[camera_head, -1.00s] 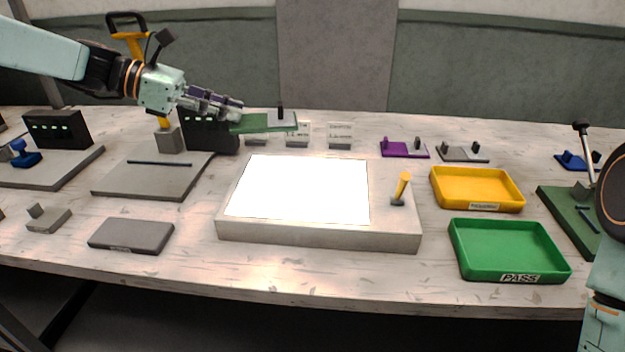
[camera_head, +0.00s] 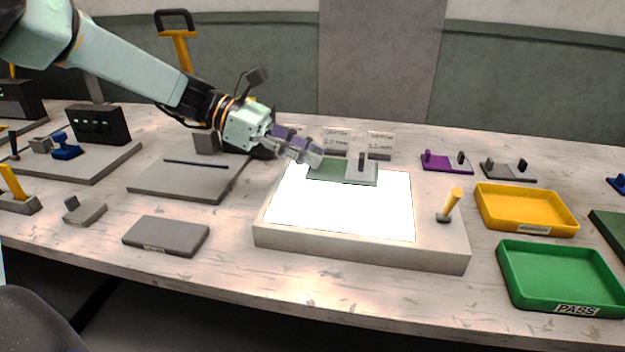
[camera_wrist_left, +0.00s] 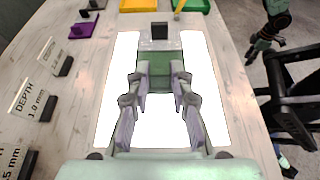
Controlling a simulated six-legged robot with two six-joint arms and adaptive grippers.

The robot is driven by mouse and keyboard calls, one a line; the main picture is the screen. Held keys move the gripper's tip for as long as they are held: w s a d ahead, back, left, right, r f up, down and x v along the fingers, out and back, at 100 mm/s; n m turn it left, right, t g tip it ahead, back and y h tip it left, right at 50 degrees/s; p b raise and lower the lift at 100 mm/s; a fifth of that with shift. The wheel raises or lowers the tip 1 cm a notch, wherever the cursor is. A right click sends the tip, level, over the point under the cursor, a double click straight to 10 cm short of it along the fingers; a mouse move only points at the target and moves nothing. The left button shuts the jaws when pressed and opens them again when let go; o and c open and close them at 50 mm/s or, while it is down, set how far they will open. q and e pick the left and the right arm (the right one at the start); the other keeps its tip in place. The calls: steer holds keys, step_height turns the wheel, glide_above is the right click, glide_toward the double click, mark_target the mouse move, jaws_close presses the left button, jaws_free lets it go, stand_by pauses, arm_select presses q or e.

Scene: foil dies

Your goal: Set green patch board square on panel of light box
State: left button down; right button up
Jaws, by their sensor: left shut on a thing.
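The green patch board (camera_head: 328,170) has a green end and a grey end (camera_head: 366,177) with a black upright block. My left gripper (camera_head: 314,158) is shut on its green end. The board is over the back part of the lit white panel (camera_head: 340,208) of the light box (camera_head: 360,254). I cannot tell whether it touches the panel. In the left wrist view the board (camera_wrist_left: 160,54) lies between the fingertips (camera_wrist_left: 160,75) and crosses the panel (camera_wrist_left: 108,110), roughly in line with its long sides. My right gripper is out of view.
A yellow peg (camera_head: 452,203) stands on the box's right side. A yellow tray (camera_head: 527,224) and a green PASS tray (camera_head: 560,304) are to the right. Small labelled signs (camera_head: 336,137) stand behind the box. The panel's front is clear.

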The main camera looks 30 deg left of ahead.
mark_target(309, 191)
arm_select(q)
steer(key=shift+d+f, duration=0.3)
steer(key=shift+f, duration=0.25)
step_height(309, 191, down, 3)
steer(key=shift+s+b, duration=0.1)
steer(key=shift+b, duration=0.55)
steer(key=shift+w+a+f, duration=0.15)
steer(key=shift+w+a, duration=0.05)
steer(key=shift+s+d, duration=0.15)
steer(key=shift+d, duration=0.1)
steer(key=c, duration=1.6)
jaws_free()
steer(key=o, duration=0.4)
steer(key=shift+a+f, duration=0.15)
steer(key=shift+f, duration=0.05)
steer(key=shift+r, duration=0.1)
